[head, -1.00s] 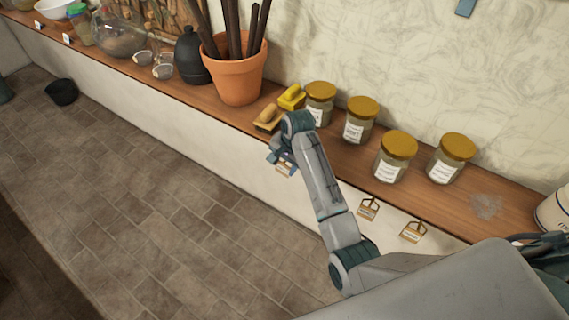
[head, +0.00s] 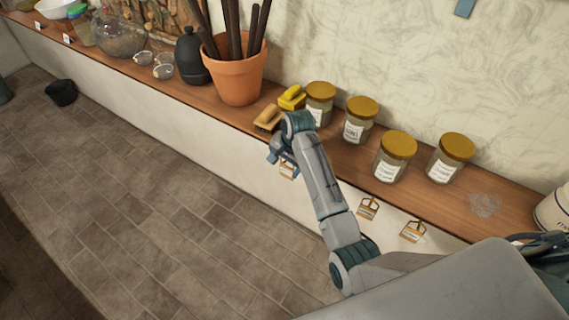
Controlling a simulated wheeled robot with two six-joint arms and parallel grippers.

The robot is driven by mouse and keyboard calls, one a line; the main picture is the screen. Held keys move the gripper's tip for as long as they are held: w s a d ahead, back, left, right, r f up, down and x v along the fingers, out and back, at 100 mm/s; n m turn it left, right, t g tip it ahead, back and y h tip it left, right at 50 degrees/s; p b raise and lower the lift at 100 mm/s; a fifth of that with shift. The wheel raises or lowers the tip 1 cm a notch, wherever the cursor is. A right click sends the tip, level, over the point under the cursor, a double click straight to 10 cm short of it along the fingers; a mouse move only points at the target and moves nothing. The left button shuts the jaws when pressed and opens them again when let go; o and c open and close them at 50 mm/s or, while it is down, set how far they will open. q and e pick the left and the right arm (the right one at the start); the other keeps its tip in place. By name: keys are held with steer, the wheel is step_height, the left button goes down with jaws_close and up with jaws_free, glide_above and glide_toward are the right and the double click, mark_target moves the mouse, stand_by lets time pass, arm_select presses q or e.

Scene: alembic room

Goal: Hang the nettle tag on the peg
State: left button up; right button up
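My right gripper (head: 283,159) is at the front edge of the shelf, below the brushes. A small tag (head: 287,171) with a pale label shows right at its fingertips. The fingers are small and partly hidden by my wrist, so I cannot tell whether they grip the tag. Two similar tags hang on the shelf's front face, one in the middle (head: 368,208) and one further right (head: 413,231). The writing on the tags is too small to read, so I cannot tell which is the nettle tag. Any peg behind my gripper is hidden. My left gripper is out of view.
Several gold-lidded jars (head: 397,158) stand on the wooden shelf (head: 330,148). Two brushes (head: 268,117) and a terracotta pot (head: 237,76) with dark sticks stand left of them. A black bottle (head: 190,58) is further left. The floor in front is clear.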

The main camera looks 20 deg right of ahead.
mark_target(291, 169)
steer(key=shift+s+f, duration=0.2)
steer(key=shift+f, duration=0.1)
steer(key=shift+r, duration=0.25)
steer(key=b+v, duration=0.3)
steer(key=v, duration=0.5)
steer(key=shift+w, duration=0.15)
steer(key=shift+p+v, duration=0.8)
steer(key=shift+v, duration=0.15)
steer(key=shift+d+r, duration=0.1)
steer(key=shift+r, duration=0.4)
steer(key=shift+f, duration=0.1)
